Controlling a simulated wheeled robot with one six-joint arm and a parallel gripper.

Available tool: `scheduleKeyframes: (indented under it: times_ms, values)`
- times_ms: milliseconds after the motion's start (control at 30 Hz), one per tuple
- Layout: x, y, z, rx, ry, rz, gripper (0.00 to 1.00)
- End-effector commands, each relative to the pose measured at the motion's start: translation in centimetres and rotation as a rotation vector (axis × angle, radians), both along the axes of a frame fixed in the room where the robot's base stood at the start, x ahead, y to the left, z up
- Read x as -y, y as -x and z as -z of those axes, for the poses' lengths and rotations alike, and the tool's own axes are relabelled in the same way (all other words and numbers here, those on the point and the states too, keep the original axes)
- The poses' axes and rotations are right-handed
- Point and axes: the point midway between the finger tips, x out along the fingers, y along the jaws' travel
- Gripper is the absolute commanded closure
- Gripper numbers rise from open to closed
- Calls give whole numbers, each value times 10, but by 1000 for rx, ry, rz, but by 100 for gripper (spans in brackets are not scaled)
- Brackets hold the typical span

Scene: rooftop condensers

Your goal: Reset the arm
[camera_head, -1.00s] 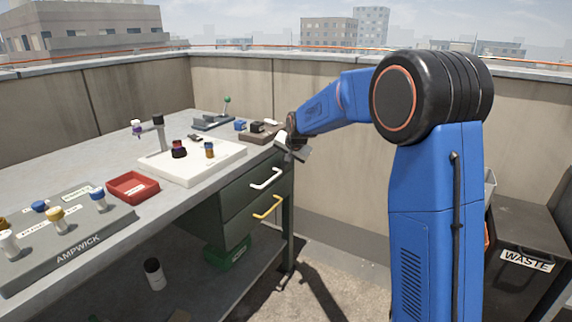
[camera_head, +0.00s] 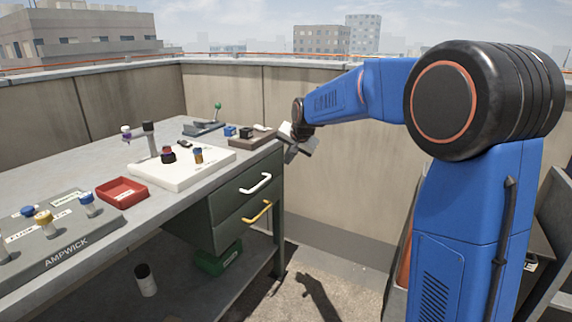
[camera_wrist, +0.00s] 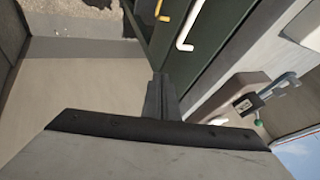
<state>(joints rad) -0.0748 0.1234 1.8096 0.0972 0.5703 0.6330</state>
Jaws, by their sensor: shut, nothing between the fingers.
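My gripper (camera_head: 293,150) is at the end of my blue arm, just off the far right corner of the workbench (camera_head: 95,158). It is shut and holds nothing. In the wrist view my gripper's fingers (camera_wrist: 161,97) show closed together, with the wall and the drawer fronts beyond them. The fingertips seem apart from the bench and the drawers.
The drawer cabinet has a white handle (camera_head: 256,184) and a yellow handle (camera_head: 257,212). A white tray (camera_head: 205,178), a red tray (camera_head: 122,192) and a grey AMPWICK board (camera_head: 75,240) stand on the bench. A concrete parapet (camera_head: 340,165) rises behind.

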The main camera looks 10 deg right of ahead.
Motion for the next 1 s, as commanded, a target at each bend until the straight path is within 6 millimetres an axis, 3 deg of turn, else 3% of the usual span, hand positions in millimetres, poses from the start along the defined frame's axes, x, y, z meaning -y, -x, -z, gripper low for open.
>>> scheduleKeyframes:
  times_ms: [167, 267, 633, 1000]
  values:
    - [2, 13, -9, 0, 7, -7, 100]
    - [6, 34, -15, -5, 24, -25, 100]
    - [28, 169, -30, -46, 138, -153, 100]
    - [47, 306, -15, -93, 247, -288, 100]
